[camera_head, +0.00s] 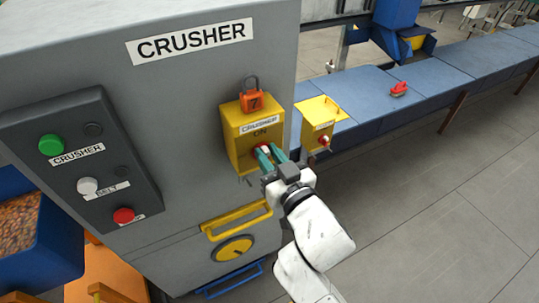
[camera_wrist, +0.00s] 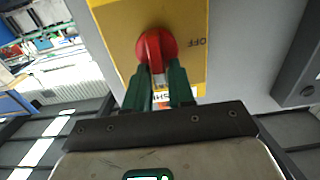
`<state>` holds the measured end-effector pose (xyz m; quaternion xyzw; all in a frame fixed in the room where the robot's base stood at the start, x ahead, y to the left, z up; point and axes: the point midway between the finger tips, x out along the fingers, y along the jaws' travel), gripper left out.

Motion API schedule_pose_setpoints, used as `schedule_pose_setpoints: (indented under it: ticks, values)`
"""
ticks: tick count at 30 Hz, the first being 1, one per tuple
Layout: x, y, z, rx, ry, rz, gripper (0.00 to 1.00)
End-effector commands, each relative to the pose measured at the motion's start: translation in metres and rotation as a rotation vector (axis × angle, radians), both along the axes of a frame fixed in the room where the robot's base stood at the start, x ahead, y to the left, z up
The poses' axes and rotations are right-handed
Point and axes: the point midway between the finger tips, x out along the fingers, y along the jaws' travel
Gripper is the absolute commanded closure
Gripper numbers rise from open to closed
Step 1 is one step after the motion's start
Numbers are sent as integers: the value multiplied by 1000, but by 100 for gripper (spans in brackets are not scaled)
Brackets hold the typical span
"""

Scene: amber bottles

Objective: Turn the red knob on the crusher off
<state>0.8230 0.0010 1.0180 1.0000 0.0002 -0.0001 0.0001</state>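The red knob (camera_wrist: 154,46) sits on a yellow box (camera_head: 240,145) on the grey crusher's face. The box carries a CRUSHER label and the word ON above the knob in the head view. In the wrist view the word OFF (camera_wrist: 188,42) appears upside down to the knob's right. My gripper (camera_wrist: 162,68) has two green fingers, apart, with their tips at the knob, one on each side of its handle. A gap shows between the fingers; firm contact with the knob cannot be told. In the head view the fingers (camera_head: 268,154) partly hide the knob.
An orange padlock (camera_head: 252,101) hangs above the box. A dark panel (camera_head: 80,160) with green, white and red buttons is at left. A yellow handle (camera_head: 237,220) is below. Another yellow box (camera_head: 319,122) and a blue conveyor (camera_head: 440,80) lie right. Floor at right is clear.

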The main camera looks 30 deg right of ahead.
Motion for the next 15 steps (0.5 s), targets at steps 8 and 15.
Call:
schedule_pose_setpoints:
  ticks: [8, 15]
  values:
    - [0, 0, 0, 0, 0, 0, 100]
    - [0, 0, 0, -2, 0, 0, 100]
